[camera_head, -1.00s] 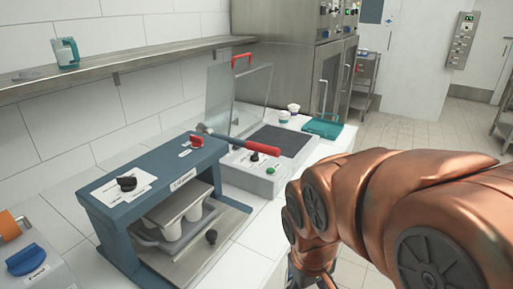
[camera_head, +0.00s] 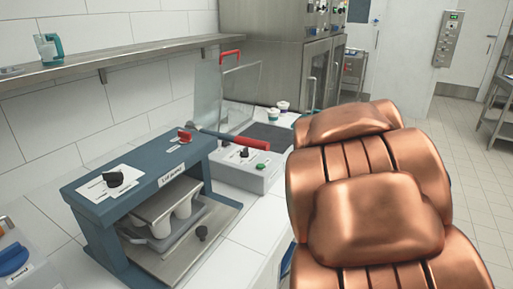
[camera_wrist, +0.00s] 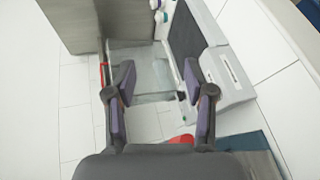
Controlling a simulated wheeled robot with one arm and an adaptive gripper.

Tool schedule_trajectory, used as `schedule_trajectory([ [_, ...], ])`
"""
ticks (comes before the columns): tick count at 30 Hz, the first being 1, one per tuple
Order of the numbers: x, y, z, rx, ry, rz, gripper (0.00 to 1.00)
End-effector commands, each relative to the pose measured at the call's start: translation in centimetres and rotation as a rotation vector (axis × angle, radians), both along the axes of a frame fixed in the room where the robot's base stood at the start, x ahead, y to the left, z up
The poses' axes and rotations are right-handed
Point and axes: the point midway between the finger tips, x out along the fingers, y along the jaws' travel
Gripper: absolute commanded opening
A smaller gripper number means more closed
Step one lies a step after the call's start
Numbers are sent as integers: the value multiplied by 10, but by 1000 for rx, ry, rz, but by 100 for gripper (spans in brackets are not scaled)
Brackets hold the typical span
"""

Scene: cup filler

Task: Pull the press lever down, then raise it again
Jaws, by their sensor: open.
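The blue press (camera_head: 135,180) stands on the white counter, with white cups (camera_head: 182,208) on a tray inside its frame. Its press lever (camera_head: 218,136) has a red grip and sticks out to the right from the top, roughly level. In the wrist view, my gripper (camera_wrist: 158,82) is open with nothing between its fingers. A red piece (camera_wrist: 182,139) shows just beyond the gripper's base; I cannot tell whether it is the lever grip. A blue corner (camera_wrist: 255,148) of the press shows at lower right. My arm hides the gripper in the head view.
Behind the press is a grey machine (camera_head: 256,178) with a raised clear lid (camera_head: 243,88) that has a red handle (camera_head: 230,55). Small cups (camera_head: 282,106) stand beyond it. A wall shelf (camera_head: 120,60) runs along the left. The floor at right is clear.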

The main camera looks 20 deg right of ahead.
Motion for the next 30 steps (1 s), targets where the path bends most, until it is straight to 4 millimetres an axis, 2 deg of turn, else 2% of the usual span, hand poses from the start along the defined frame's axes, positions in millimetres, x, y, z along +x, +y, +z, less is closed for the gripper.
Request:
schedule_trajectory([
  [2,14,-5,4,-99,-7,75,54],
  [8,48,4,13,-356,-32,309,54],
  [12,62,18,9,-519,-55,481,54],
  [15,68,31,0,-621,-78,607,54],
  [22,62,65,-28,-809,-172,891,54],
  [30,35,94,-51,-915,-316,1112,54],
])
